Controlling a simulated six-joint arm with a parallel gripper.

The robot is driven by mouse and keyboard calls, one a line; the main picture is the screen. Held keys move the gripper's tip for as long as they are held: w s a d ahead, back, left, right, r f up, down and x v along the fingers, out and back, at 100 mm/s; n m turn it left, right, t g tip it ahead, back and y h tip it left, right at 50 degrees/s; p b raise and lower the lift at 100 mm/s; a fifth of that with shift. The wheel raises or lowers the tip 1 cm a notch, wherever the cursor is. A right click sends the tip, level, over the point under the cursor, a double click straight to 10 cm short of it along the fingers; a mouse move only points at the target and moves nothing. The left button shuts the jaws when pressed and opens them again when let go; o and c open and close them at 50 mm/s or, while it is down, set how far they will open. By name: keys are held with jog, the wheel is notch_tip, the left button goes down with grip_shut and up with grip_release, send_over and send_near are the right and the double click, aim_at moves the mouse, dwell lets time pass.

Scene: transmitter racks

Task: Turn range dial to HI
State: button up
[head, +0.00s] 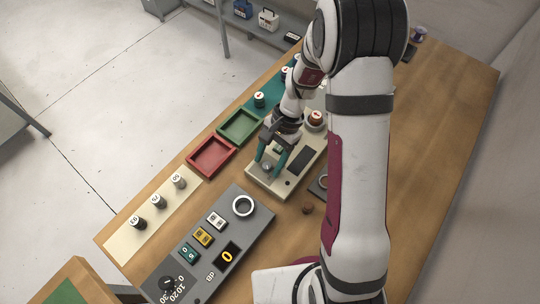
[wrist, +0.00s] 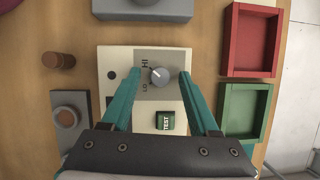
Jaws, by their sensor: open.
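The range dial (wrist: 160,76) is a round grey knob on a grey plate of a cream tester box (wrist: 118,58). HI and LO are printed to its left in the wrist view, HI above LO. A pale mark shows on the knob, but its exact direction is too small to tell. My gripper (wrist: 159,80) is open, with one teal finger on each side of the dial; gaps show between fingers and knob. In the head view my gripper (head: 271,158) points down over the box (head: 258,181), and the dial (head: 266,167) shows between the fingers.
A grey panel (head: 185,250) and a small brown cylinder (head: 307,209) are near. Bare wood lies to the right.

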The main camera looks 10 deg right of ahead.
jog(key=v, duration=1.5)
jog(key=shift+r, duration=0.45)
jog(key=s+a+r+n+t+h, duration=0.1)
jog(key=s+n, duration=0.1)
jog(key=s, duration=0.9)
jog(key=s+a+r+n+t+h, duration=0.1)
jog(key=s+r+n, duration=0.1)
jog(key=s, duration=0.9)
jog(key=shift+a+r+t, duration=0.25)
jog(key=shift+r+t, duration=0.05)
